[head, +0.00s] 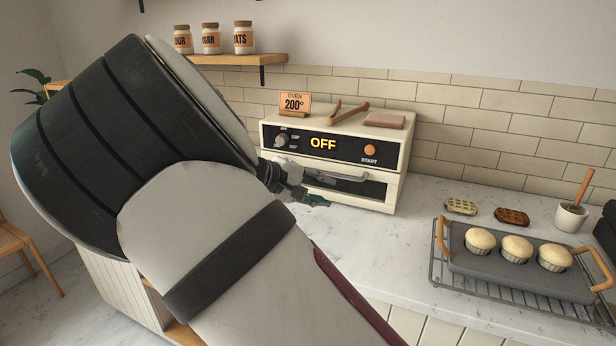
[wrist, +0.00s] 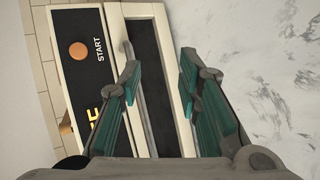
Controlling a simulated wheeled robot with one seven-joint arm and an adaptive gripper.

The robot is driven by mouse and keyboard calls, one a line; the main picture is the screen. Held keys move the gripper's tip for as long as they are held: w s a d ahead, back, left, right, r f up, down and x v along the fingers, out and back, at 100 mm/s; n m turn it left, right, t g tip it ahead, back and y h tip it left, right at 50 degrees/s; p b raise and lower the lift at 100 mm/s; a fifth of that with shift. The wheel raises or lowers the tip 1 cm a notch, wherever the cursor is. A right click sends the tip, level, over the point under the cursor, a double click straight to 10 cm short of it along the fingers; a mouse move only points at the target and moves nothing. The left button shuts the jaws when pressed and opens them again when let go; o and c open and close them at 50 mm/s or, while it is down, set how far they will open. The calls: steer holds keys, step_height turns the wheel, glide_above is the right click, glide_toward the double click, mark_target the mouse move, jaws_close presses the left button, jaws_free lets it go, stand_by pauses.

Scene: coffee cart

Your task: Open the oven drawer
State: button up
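The cream oven (head: 405,150) stands on the counter against the tiled wall, its display reading OFF. The oven drawer (head: 374,189) is below the control panel, with a dark front and a grey bar handle (head: 352,178). The drawer looks shut, though my arm hides its left part. In the wrist view the handle (wrist: 124,48) shows close beside the left finger, which partly covers it. My gripper (head: 320,192) is open and empty in front of the drawer. In the wrist view its green-padded fingers (wrist: 160,65) are spread apart, and contact with the handle cannot be told.
Tongs (head: 346,112), an oven sign (head: 294,103) and a pink block (head: 385,120) are on the oven. Counter before the oven is clear.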

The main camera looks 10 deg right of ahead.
steer(key=w+a+r+n+t+h+b, duration=0.1)
steer(key=w+a+n+t+h, duration=0.1)
steer(key=w+a+t, duration=0.45)
steer(key=g, duration=0.3)
glide_toward(337, 165)
steer(key=w+d+f, duration=0.1)
steer(key=w, duration=0.1)
steer(key=w+d+f, duration=0.1)
steer(key=d+f, duration=0.1)
steer(key=shift+w+d+f+b, duration=0.1)
steer(key=shift+w+d+b, duration=0.15)
steer(key=shift+w+b, duration=0.15)
steer(key=shift+c, duration=0.2)
jaws_close()
